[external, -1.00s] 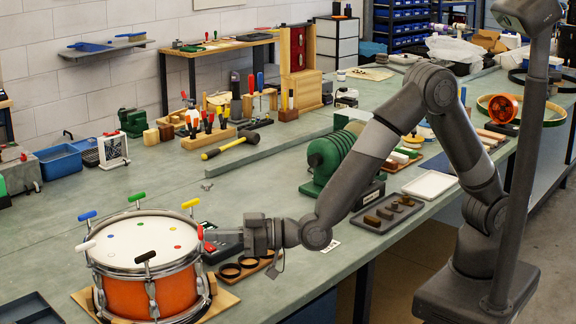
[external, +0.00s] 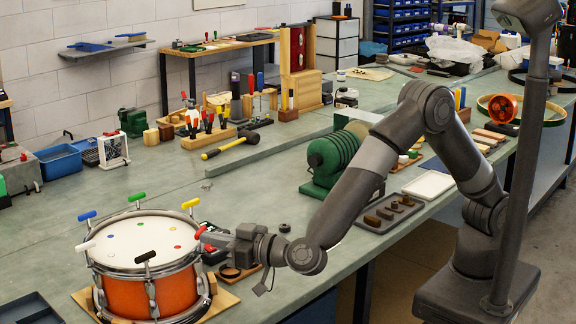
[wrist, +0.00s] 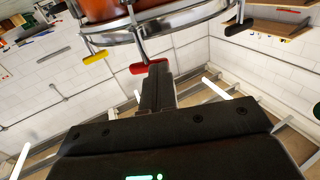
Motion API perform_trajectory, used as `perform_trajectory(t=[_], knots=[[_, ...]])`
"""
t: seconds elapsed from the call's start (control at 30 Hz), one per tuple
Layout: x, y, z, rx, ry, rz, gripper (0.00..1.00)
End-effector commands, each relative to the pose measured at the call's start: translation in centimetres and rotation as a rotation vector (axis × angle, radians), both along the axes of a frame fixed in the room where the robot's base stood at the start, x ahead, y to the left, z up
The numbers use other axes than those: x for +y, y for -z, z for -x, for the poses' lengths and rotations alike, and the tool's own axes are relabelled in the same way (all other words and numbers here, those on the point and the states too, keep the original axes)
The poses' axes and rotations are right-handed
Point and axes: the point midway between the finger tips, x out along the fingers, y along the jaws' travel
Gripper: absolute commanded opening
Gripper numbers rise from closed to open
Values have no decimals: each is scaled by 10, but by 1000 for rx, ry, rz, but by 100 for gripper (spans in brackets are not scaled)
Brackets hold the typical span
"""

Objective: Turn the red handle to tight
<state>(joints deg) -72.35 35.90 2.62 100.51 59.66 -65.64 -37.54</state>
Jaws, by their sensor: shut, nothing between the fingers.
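The drum (external: 150,295) has an orange shell and a white head, with several coloured T-handles around its rim. The red handle (external: 200,232) is at the drum's right side; it also shows in the wrist view (wrist: 148,67), just ahead of the fingers. My gripper (external: 208,237) is shut, its fingertips at the red handle from the right; in the wrist view the fingertips (wrist: 158,66) overlap the handle's right end. I cannot tell whether they touch it. The handle's stem is partly hidden by my gripper in the external view.
A black handle (external: 145,257) stands at the drum's front and a green one (external: 137,197) at the back. A green machine (external: 330,158) stands beyond my arm.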

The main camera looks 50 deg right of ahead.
Motion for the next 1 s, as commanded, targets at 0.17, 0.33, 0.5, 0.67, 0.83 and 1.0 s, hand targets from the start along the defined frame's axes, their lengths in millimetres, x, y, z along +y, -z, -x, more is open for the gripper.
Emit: perform_trajectory(t=[0.17, 0.33, 0.5, 0.67, 0.83, 1.0], knots=[[8, 0, -2, -1, 169, -3, 0], [14, 0, -4, 0, 332, -4, 0], [18, -1, -7, -3, 329, -2, 0], [25, -1, -10, -3, 361, -5, 0], [28, -3, -14, -6, 468, -5, 0], [30, -3, -18, -5, 464, -4, 0]])
